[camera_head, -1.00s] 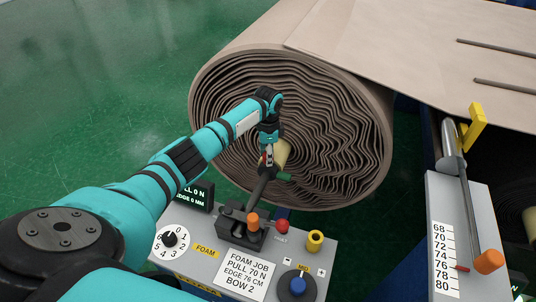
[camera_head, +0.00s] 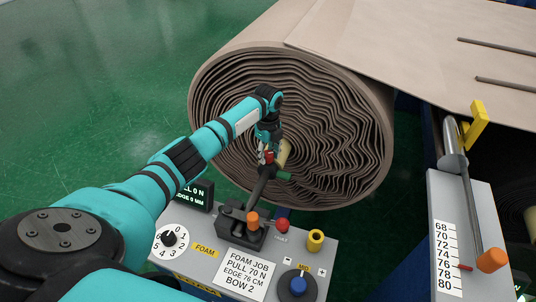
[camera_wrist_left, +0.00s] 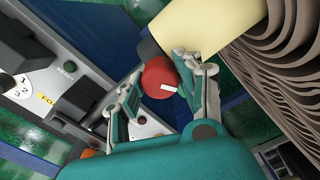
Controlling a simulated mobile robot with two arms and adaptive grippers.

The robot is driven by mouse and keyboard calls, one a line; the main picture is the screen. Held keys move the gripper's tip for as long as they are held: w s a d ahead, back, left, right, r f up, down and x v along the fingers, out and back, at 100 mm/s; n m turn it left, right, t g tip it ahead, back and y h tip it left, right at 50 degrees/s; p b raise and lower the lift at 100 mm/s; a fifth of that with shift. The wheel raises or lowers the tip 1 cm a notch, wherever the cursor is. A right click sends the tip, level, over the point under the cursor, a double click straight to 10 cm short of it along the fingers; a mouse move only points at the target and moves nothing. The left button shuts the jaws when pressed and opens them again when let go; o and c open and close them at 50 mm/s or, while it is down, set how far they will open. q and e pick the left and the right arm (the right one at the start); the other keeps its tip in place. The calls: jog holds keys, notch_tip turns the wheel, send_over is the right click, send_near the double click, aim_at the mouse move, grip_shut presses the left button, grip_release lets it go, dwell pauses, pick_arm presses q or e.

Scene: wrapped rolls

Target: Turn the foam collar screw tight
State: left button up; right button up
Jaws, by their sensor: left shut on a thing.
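The screw's red round knob (camera_wrist_left: 158,80), with a white mark on its face, shows in the left wrist view. It lies between the fingers of my left gripper (camera_wrist_left: 163,76), which is shut on it. In the head view the red knob (camera_head: 269,157) is small and partly covered by my left gripper (camera_head: 266,160), at the centre of the roll's end. A pale yellow tube (camera_head: 284,153) sits right behind it and also fills the top of the left wrist view (camera_wrist_left: 208,25). The screw's shaft is hidden. My right gripper is not in view.
The large brown wrapped roll (camera_head: 340,105) stands close behind my gripper. Below is a grey control panel (camera_head: 215,258) with a dial (camera_head: 169,239), an orange-tipped lever (camera_head: 252,220), a red button (camera_head: 282,225) and a blue knob (camera_head: 298,286). A scale post (camera_head: 447,230) stands at right.

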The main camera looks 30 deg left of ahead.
aim_at(268, 153)
pick_arm(q)
jog(key=shift+w+r+m+b, duration=0.15)
jog(key=shift+m+b, duration=0.15)
jog(key=shift+m, duration=2)
jog(key=o, duration=1.1)
jog(key=shift+o, duration=0.2)
notch_tip(268, 153, up, 12)
